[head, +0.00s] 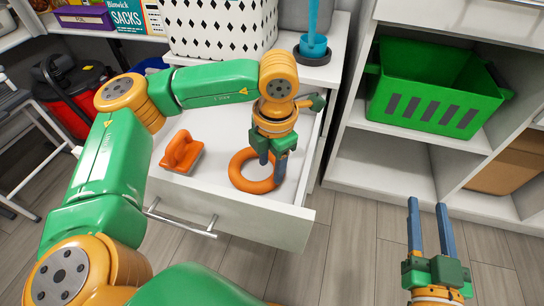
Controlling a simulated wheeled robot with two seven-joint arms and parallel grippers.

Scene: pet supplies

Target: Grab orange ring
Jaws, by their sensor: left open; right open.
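The orange ring (240,180) lies flat in the open white drawer (222,204), near its right front corner. My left gripper (271,172) points down over the ring's right part, with its blue fingers apart. One fingertip is over the ring's opening and the other is near its outer right edge. The ring is partly hidden behind the fingers, and I cannot tell whether they touch it. My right gripper (428,208) is open and empty over the floor at the lower right.
An orange brush-like object (182,152) lies in the drawer left of the ring. A patterned white bin (215,30) and a blue item (313,40) stand on top behind. A green crate (432,90) sits on the right shelf. Floor is clear in front.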

